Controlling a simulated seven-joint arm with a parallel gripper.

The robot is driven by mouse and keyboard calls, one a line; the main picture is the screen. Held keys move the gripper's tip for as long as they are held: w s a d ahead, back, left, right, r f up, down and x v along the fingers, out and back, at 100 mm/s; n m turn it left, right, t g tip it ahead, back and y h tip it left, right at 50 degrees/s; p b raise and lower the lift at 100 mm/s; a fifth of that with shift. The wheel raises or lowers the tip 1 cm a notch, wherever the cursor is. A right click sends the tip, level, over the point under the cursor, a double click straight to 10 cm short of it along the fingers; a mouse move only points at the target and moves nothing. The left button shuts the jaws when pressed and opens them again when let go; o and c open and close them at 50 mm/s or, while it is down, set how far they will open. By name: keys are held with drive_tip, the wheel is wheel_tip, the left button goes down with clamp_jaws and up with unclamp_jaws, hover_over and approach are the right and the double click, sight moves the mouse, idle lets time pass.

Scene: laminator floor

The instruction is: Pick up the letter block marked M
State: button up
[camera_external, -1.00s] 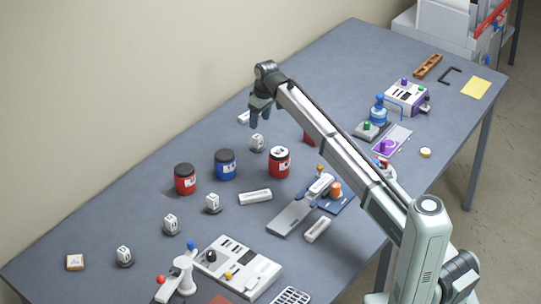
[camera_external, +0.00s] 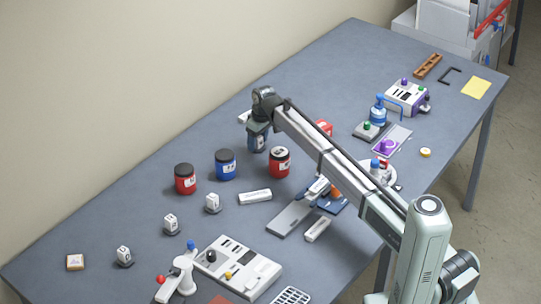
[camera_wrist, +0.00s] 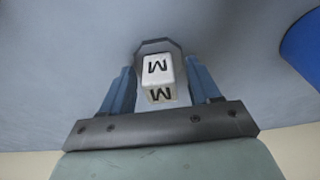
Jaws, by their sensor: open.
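The letter block marked M (camera_wrist: 157,72) is white with black letters and sits on a dark base (camera_wrist: 158,46) in the wrist view. It lies between the two blue fingers of my gripper (camera_wrist: 159,84), with a gap visible on each side. My gripper is open around the block and does not grip it. In the external view my gripper (camera_external: 257,138) is low over the table near the back edge, and it hides most of the block there.
A blue jar (camera_external: 225,166) and a red jar (camera_external: 279,164) stand close to my gripper. Another red jar (camera_external: 185,180) is farther left. Other letter blocks (camera_external: 212,204) stand toward the front left. A white item (camera_external: 244,117) lies behind my gripper.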

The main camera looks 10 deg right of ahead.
clamp_jaws()
idle(0.6)
